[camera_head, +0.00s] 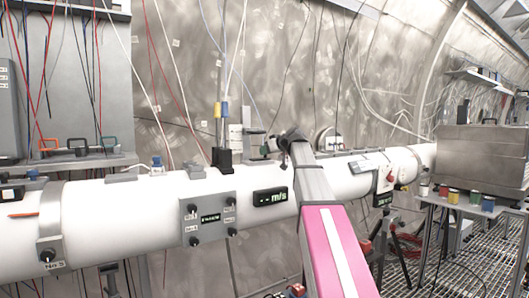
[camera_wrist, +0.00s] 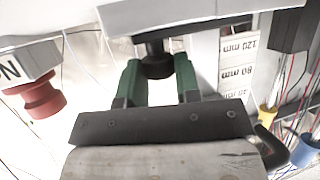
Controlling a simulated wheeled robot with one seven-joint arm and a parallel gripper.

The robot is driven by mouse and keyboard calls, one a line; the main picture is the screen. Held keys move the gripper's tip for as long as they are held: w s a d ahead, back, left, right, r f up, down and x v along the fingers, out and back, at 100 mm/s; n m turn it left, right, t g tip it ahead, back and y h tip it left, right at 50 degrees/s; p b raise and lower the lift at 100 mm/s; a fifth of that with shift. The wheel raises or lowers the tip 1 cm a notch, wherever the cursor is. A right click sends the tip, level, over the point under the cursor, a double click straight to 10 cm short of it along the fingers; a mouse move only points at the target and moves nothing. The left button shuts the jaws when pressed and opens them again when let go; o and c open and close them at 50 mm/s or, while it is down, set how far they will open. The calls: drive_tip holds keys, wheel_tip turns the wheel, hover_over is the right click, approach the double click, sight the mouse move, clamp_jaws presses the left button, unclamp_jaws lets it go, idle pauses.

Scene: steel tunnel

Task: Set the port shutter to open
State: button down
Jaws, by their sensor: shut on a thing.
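My gripper (camera_wrist: 158,72) shows in the wrist view with its two green fingers on either side of a black knob (camera_wrist: 157,60). It is shut on this knob. The knob hangs from the underside of a pale plate (camera_wrist: 205,14) at the top of that view. In the head view my arm reaches over the white tube (camera_head: 130,205), and the gripper end is small and partly hidden behind the wrist. I cannot tell from the shutter itself whether the port is open or covered.
A red button (camera_wrist: 42,98) on a pale box is at left in the wrist view. A scale plate marked in mm (camera_wrist: 238,72) stands at right. In the head view a knob panel (camera_head: 209,218) and a display (camera_head: 270,197) are on the tube; a steel box (camera_head: 480,155) stands at right.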

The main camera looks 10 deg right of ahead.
drive_tip(key=shift+w+d, duration=0.3)
drive_tip(key=shift+d, duration=0.4)
drive_tip(key=shift+w+d, duration=0.3)
drive_tip(key=shift+d, duration=0.4)
drive_tip(key=c, duration=0.8)
unclamp_jaws()
drive_tip(key=shift+d, duration=0.15)
drive_tip(key=v, duration=1)
drive_tip(key=shift+s+d+r, duration=0.15)
drive_tip(key=shift+s+d, duration=0.1)
drive_tip(key=shift+s, duration=0.05)
